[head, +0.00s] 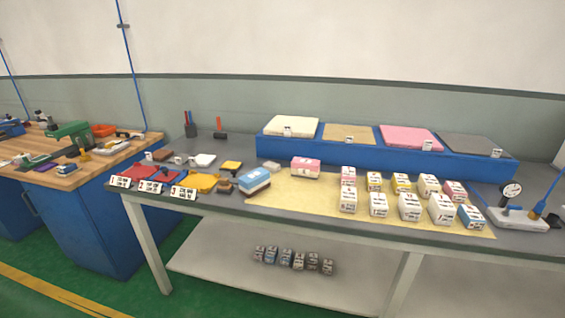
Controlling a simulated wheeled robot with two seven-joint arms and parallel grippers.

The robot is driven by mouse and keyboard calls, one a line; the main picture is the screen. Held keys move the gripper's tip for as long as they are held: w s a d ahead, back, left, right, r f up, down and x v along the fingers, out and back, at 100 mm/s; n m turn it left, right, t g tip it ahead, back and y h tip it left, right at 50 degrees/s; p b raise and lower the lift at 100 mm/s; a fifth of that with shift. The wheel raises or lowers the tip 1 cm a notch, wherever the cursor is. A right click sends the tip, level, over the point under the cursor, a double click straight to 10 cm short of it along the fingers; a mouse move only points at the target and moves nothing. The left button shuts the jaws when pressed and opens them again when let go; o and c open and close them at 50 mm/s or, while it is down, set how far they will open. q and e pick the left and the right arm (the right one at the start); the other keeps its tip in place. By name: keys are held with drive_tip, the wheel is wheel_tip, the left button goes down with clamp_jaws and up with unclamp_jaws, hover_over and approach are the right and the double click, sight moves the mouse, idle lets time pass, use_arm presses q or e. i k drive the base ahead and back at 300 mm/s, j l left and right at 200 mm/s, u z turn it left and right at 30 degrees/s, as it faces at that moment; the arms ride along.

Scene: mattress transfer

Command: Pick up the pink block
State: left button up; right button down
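Several pink things show in the head view. A pink-topped block with white printed sides (305,168) sits near the middle of the table, at the back edge of the yellow mat (300,195). A small pink-topped block (348,175) stands to its right, and another pink-topped block (455,190) is at the right end of the block rows. A flat pink slab (408,137) lies on the blue raised stand (390,160). I cannot tell which one the task means. Neither of my grippers is in view.
White printed blocks crowd the mat's right half. A blue-topped block (254,180) sits at the mat's left end. Folded cloths (200,183) and cards (183,192) lie left. A dial gauge (511,192) stands right. The table's (235,145) front edge faces me.

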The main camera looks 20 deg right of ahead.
sight(305, 168)
drive_tip(key=i+j+z, duration=0.25)
drive_tip(key=z, duration=0.15)
drive_tip(key=i+j+z, duration=0.2)
drive_tip(key=j+z, duration=0.15)
drive_tip(key=i+j+z, duration=0.15)
drive_tip(key=j+z, duration=0.25)
drive_tip(key=j, duration=0.1)
